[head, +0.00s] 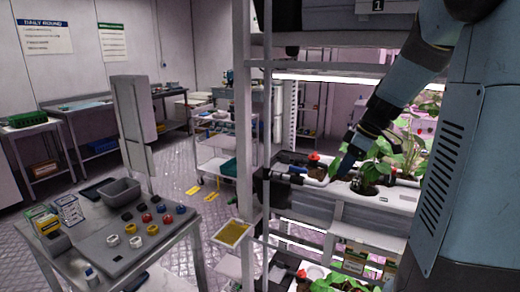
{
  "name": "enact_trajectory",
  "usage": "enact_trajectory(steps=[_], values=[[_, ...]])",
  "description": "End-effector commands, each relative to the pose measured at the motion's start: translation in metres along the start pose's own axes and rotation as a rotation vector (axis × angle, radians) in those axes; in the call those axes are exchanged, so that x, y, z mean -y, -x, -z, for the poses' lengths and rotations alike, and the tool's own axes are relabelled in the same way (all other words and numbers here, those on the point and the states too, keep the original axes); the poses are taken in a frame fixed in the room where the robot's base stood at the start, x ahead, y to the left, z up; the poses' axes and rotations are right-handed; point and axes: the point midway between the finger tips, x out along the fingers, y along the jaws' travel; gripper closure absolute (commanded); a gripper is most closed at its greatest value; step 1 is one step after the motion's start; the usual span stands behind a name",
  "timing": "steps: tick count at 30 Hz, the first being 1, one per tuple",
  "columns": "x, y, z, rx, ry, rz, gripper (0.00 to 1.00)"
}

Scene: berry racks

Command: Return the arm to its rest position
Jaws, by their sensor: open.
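My arm comes down from the upper right in the head view and reaches in over the planting shelf of the rack. My gripper (345,163) is at its lower end, small and dark, close above the white planting channel (385,199) and beside green leaves. It is open, with nothing seen held in it. Leaves and the dark arm parts partly hide the fingertips, so I cannot tell whether they touch a plant.
Leafy plants (372,174) and a red item (314,156) are around the gripper. A rack post (243,110) stands left of it. A grey table (120,240) with several coloured knobs is at lower left. The patterned floor (190,165) between has free room.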

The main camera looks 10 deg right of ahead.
Motion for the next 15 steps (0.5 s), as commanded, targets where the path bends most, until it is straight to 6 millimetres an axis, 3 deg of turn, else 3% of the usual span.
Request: enact_trajectory(steps=[5, 15], values=[[0.024, 0.010, 0.008, 0.014, -0.063, -0.024, 0.60], [0.108, 0.037, 0.020, 0.044, -0.338, -0.139, 0.60]])
